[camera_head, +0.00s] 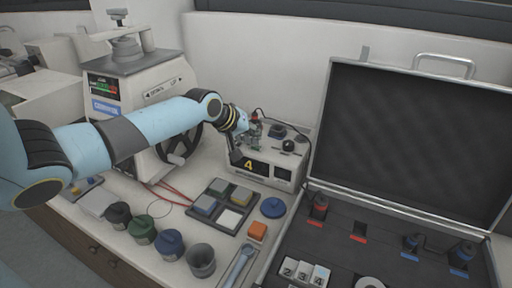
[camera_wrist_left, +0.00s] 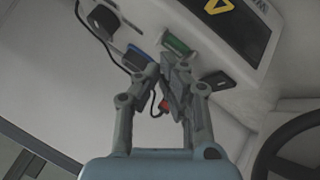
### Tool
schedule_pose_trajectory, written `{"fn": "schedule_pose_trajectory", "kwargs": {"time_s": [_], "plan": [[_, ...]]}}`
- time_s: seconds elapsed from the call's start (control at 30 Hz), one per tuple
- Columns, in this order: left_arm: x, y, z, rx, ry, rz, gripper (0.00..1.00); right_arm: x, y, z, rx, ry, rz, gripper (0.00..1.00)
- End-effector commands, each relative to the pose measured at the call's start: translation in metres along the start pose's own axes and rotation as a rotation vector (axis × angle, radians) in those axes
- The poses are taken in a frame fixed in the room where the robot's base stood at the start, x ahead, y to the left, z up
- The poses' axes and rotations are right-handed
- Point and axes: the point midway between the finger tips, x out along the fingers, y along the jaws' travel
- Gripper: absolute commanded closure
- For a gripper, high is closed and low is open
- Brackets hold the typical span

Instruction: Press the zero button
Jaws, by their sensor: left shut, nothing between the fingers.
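A white device (camera_head: 275,168) with a yellow "4" on its dark front panel stands near the middle of the bench. It also shows in the left wrist view (camera_wrist_left: 275,58). No button marked zero can be made out. In the wrist view a green part (camera_wrist_left: 177,44) and a blue part (camera_wrist_left: 138,56) sit on the device by the fingers. My left gripper (camera_head: 250,135) is shut and empty, at the left part of the device. Its fingertips (camera_wrist_left: 163,72) are close to the green and blue parts; contact cannot be told. My right gripper is not in view.
A larger white machine (camera_head: 125,75) with a dark handwheel stands left of the device. An open black case (camera_head: 420,130) fills the right.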

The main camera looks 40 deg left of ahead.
Motion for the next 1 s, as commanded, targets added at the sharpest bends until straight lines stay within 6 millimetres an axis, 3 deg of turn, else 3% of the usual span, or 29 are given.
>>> {"fn": "schedule_pose_trajectory", "kwargs": {"time_s": [1.0], "plan": [[0.0040,-0.0031,0.0034,0.000,-0.001,-0.001,1.00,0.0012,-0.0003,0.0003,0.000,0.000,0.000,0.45]]}}
